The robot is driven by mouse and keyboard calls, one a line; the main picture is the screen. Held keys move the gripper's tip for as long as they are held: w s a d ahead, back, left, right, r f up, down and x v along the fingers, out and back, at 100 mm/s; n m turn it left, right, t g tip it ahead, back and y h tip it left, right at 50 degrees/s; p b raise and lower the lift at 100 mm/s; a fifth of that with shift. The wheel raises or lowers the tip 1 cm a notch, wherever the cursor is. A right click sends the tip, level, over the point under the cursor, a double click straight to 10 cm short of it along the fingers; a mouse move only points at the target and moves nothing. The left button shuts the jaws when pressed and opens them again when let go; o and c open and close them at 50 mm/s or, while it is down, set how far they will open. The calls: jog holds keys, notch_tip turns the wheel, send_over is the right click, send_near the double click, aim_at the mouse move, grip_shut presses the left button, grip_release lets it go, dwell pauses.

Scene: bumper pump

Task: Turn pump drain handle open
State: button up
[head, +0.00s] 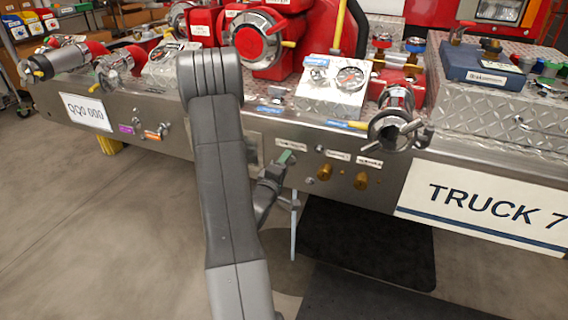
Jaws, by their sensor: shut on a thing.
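The pump drain handle (287,157) is a small green lever on the front face of the steel bumper, under a white label. My gripper (279,166) is at the handle and is shut on it. My grey arm stands in front and hides the panel to the left of the handle. The fingertips are small and dark here, and the exact grip on the lever is hard to make out. The label's text is too small to read surely.
Two brass knobs (361,181) sit right of the handle on the steel bumper (389,176). A capped outlet (392,128) juts out above them. A thin pale rod (294,225) hangs below the handle. The floor in front is clear, with dark mats (370,245) underneath.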

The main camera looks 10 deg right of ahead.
jog(key=shift+n, duration=0.8)
jog(key=shift+f, duration=0.1)
jog(key=o, duration=1)
jog(key=shift+a, duration=0.1)
jog(key=p+v, duration=0.1)
jog(key=v, duration=1.2)
jog(key=shift+s+a+p, duration=0.2)
jog(key=shift+s+p, duration=0.15)
jog(key=shift+w, duration=0.15)
